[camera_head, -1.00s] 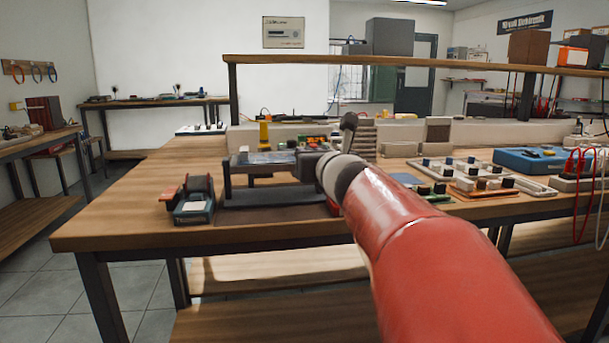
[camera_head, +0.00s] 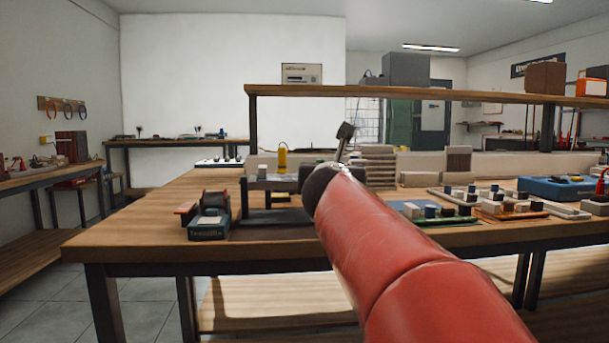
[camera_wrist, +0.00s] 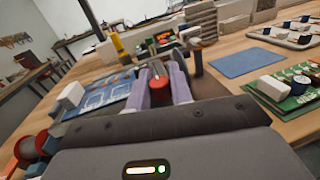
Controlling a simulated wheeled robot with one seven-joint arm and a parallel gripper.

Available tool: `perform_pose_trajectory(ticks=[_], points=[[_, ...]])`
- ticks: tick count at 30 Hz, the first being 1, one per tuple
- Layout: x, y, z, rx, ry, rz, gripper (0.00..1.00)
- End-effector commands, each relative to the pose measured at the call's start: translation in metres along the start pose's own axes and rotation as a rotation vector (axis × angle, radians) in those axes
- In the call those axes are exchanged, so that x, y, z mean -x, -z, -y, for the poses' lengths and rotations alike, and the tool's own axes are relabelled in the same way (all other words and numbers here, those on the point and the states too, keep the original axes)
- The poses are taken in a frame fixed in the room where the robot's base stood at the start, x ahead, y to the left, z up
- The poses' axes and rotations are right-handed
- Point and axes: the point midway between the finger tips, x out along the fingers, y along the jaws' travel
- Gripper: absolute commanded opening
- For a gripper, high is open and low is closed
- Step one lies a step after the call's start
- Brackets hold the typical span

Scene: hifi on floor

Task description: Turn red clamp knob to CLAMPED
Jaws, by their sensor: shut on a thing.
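The red clamp knob (camera_wrist: 159,84) shows in the wrist view, between the two pale fingers of my gripper (camera_wrist: 168,88), which are shut on it. The knob's lettering cannot be read. A blue circuit board (camera_wrist: 103,97) lies on the fixture just left of the fingers. In the head view the fixture (camera_head: 256,184) stands on the workbench, and my red arm hides its right part and the knob. My gripper's fingers are hidden there too.
A small dark green device with red parts (camera_head: 209,217) stands left of the fixture. Boards and components (camera_head: 480,203) fill the bench at right, with a blue case (camera_head: 556,188) beyond. A raised shelf (camera_head: 400,92) spans the back. The bench's front left corner is bare.

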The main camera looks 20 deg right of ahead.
Motion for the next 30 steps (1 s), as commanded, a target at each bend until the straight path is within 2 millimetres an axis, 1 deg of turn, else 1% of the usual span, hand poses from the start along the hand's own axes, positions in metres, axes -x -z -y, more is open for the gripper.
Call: perform_pose_trajectory(ticks=[4, 5, 6, 9, 16, 19, 23, 27, 30], points=[[0.000, 0.000, 0.000, -0.001, -0.001, 0.000, 0.00], [0.000, 0.000, 0.000, -0.001, -0.001, 0.000, 0.25], [0.000, 0.000, 0.000, -0.001, -0.002, 0.000, 0.31], [0.000, 0.000, 0.000, -0.001, -0.002, 0.000, 0.41], [0.000, 0.000, 0.000, 0.000, -0.001, 0.000, 0.41], [0.005, -0.001, 0.000, 0.000, -0.002, 0.001, 0.41], [0.024, -0.002, -0.001, 0.000, -0.003, 0.002, 0.41], [0.049, -0.002, -0.001, 0.000, -0.004, 0.003, 0.41], [0.064, -0.002, -0.001, -0.001, -0.003, 0.002, 0.41]])
